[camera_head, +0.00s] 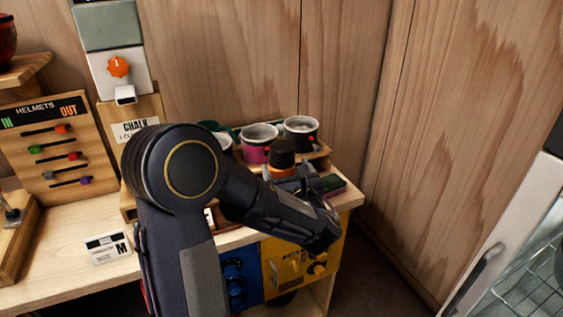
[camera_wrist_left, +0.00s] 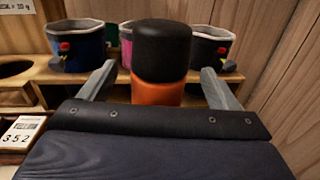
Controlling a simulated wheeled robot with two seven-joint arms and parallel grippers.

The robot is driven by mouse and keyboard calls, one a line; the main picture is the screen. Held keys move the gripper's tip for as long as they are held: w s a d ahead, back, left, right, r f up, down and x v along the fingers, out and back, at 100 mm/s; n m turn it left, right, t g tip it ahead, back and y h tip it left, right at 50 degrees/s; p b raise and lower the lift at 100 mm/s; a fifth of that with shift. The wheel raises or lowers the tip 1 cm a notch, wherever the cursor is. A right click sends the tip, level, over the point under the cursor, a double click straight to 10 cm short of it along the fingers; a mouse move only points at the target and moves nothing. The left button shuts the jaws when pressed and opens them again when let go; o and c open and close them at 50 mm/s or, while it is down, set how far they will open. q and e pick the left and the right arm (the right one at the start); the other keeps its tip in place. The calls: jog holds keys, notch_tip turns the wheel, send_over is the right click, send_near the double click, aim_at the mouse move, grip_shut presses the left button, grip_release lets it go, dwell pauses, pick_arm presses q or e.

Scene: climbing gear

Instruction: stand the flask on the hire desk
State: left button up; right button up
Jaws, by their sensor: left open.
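The flask (camera_head: 281,157) has an orange body and a black cap. It stands upright toward the right end of the wooden desk (camera_head: 58,268), in front of the chalk pots. My left gripper (camera_head: 290,182) is open and reaches toward it from the front. In the left wrist view the flask (camera_wrist_left: 161,62) shows between the two spread fingers (camera_wrist_left: 158,85). Its lower part is hidden behind the gripper body, and I cannot tell whether a finger touches it. My right gripper is in neither view.
Several chalk pots (camera_head: 300,133) stand on a low wooden shelf behind the flask. A helmet board (camera_head: 52,150) and a small card (camera_head: 108,249) are at the left. Wooden walls close off the back and right. My left arm hides part of the desk.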

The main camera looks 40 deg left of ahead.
pick_arm(q)
jog(key=v, duration=0.6)
jog(key=s+a+f+n+g+h, duration=0.1)
jog(key=s+a+f+n+g, duration=0.2)
jog(key=s+n+g, duration=0.15)
jog(key=s+a+f+n+g+h, duration=0.2)
jog(key=s+n+g, duration=0.15)
jog(key=s, duration=0.25)
jog(key=s+d+f+n+g+h, duration=0.1)
jog(key=s+d+f+n+h, duration=0.3)
jog(key=s+f+n+h, duration=0.25)
jog(key=s+d+r+n+t+h, duration=0.1)
jog(key=s+d+n+t+h, duration=0.1)
jog(key=d+n+h, duration=0.2)
jog(key=s+d+r+n+t+h, duration=0.2)
jog(key=d+n+h, duration=0.3)
jog(key=d+n, duration=0.3)
jog(key=shift+d+r+b, duration=0.3)
jog(key=shift+d, duration=0.85)
jog(key=shift+o, duration=0.2)
jog(key=shift+r+p, duration=0.9)
jog(key=shift+p, duration=0.05)
jog(key=shift+o, duration=1.3)
jog(key=shift+r, duration=0.15)
jog(key=shift+o, duration=0.3)
